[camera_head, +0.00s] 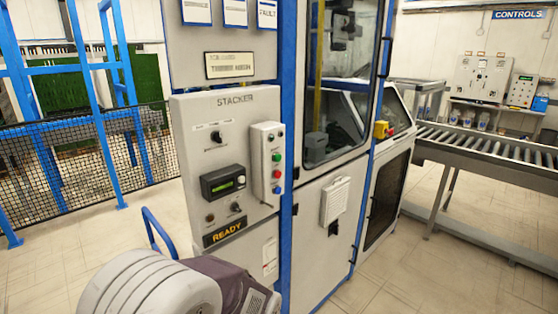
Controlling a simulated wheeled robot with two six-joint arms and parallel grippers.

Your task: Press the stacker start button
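The grey stacker panel (228,110) stands in the middle, marked STACKER at its top. A narrow white button box (268,135) stands out from its right side. A green button (276,157) is at the upper part of the box's column, with a red button (276,174) under it and a blue button (277,189) lowest. The small print by the buttons is too small to read. A lit sign (226,231) low on the panel reads READY. Neither of my grippers is in view.
A glazed machine cabinet (333,205) with blue edges adjoins the panel on the right. A roller conveyor (490,145) runs at the far right. A black mesh fence (90,165) and blue posts stand at left. A blue tube handle (155,228) is low left. Tiled floor shows between.

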